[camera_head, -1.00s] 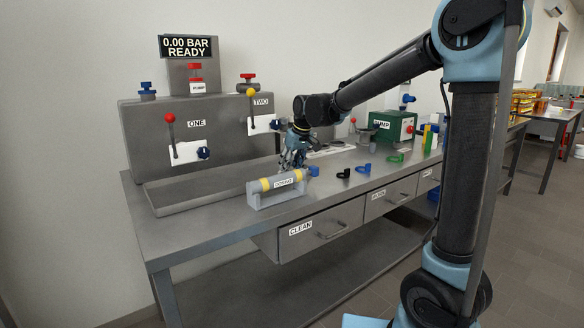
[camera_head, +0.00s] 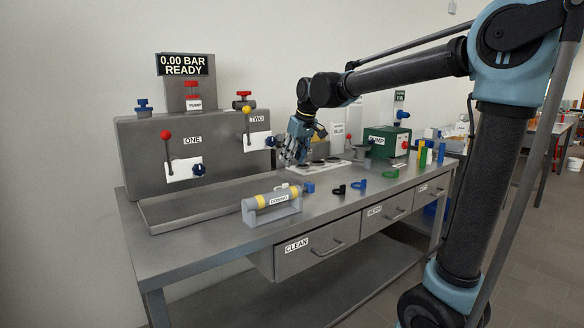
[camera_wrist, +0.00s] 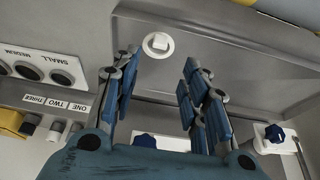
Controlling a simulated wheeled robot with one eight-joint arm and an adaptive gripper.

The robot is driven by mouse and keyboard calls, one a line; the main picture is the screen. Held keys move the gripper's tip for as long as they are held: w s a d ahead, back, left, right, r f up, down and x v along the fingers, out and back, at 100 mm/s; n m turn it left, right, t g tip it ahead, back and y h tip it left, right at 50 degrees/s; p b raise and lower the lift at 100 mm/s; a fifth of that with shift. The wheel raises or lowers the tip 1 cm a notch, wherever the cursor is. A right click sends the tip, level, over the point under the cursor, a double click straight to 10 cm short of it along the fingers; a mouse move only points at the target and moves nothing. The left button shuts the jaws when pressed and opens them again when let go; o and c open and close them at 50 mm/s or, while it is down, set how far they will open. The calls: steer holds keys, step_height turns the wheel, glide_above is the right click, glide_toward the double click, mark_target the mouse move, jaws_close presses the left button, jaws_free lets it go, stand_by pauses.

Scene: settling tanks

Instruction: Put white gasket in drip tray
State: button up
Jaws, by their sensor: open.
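The white gasket (camera_wrist: 158,45) is a small pale ring with a squarish raised part. In the wrist view it appears to lie inside the grey drip tray (camera_wrist: 230,62), near one end. In the head view the long, shallow drip tray (camera_head: 165,216) lies in front of the panel. A small white piece, likely the gasket (camera_head: 294,189), shows behind the right end of the dosing cylinder. My gripper (camera_head: 297,160) is open and empty above the bench, to the right of the tray. In the wrist view my gripper (camera_wrist: 155,75) has its fingers apart, with the gasket beyond them.
The dosing cylinder (camera_head: 271,202) stands in front of the tray. A blue clip (camera_head: 309,187), black clip (camera_head: 339,189) and green clip (camera_head: 391,173) lie along the front. The panel's levers and knobs stand behind. A label strip (camera_wrist: 55,103) and holder (camera_wrist: 38,67) are beside my gripper.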

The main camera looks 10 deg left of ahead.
steer(key=shift+s+d+r, duration=0.1)
steer(key=shift+d+r, duration=0.05)
steer(key=shift+r, duration=0.1)
steer(key=s+d+f+m+h, duration=0.1)
steer(key=s+d+f, duration=0.2)
steer(key=d, duration=0.5)
steer(key=s+d+f+m, duration=0.2)
steer(key=d, duration=0.6)
steer(key=s+d+f+m+h, duration=0.1)
steer(key=s+d+f, duration=0.2)
steer(key=d, duration=0.5)
steer(key=s+d+f+m+h, duration=0.1)
steer(key=s+d+f+m, duration=0.4)
steer(key=s+d+f, duration=1)
step_height(320, 180, down, 2)
steer(key=s, duration=0.3)
steer(key=shift+d+f+m+g, duration=0.15)
steer(key=shift+d+m+g, duration=0.15)
steer(key=shift+w+f, duration=0.2)
steer(key=shift+w, duration=0.3)
